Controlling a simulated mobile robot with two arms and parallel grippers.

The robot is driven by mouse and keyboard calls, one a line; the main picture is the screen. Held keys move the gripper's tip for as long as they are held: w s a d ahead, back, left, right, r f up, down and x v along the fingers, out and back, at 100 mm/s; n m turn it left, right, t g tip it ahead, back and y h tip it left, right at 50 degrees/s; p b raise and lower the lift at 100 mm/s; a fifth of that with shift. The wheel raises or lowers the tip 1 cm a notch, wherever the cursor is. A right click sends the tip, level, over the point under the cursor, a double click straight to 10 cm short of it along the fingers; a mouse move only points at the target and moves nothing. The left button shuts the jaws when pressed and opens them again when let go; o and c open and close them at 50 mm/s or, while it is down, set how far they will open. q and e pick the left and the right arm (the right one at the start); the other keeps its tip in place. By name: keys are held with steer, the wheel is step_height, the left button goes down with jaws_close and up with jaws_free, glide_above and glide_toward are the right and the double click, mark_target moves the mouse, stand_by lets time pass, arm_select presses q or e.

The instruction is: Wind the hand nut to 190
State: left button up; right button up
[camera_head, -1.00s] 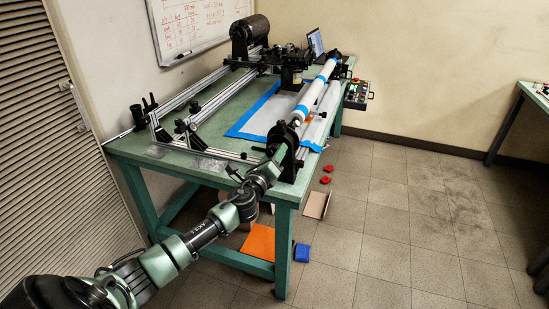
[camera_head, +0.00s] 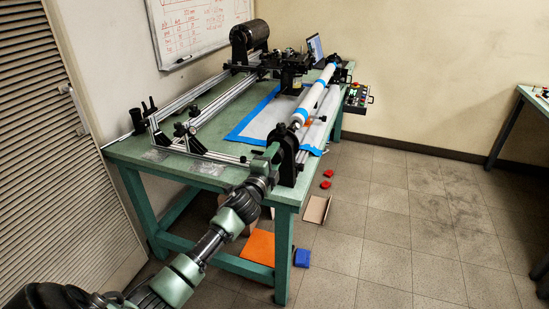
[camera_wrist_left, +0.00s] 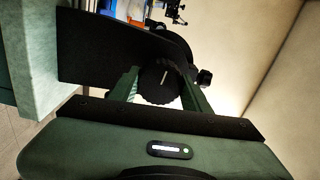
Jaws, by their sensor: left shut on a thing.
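The hand nut (camera_wrist_left: 160,82) is a black knurled knob with a white line mark on its face, seen in the left wrist view. The mark stands close to vertical there, tilted slightly to the right. My left gripper (camera_wrist_left: 160,88) is shut on the hand nut, one green finger on each side. In the head view my left gripper (camera_head: 271,154) is at the near end of the black end stand (camera_head: 287,155), which hides the nut. The white tube (camera_head: 313,100) with blue bands runs back from that stand. No number scale is readable. My right gripper is not in view.
The green table (camera_head: 150,150) carries metal rails, a black drum (camera_head: 249,40) and a laptop (camera_head: 315,47). A control box (camera_head: 358,97) hangs at its right side. Red pieces (camera_head: 327,179), a blue box (camera_head: 302,257) and an orange sheet (camera_head: 258,247) lie on the floor. The floor to the right is mostly clear.

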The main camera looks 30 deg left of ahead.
arm_select(q)
steer(key=shift+n, duration=1.5)
steer(key=o, duration=1.4)
steer(key=shift+c, duration=0.2)
steer(key=v, duration=0.8)
steer(key=shift+a, duration=0.15)
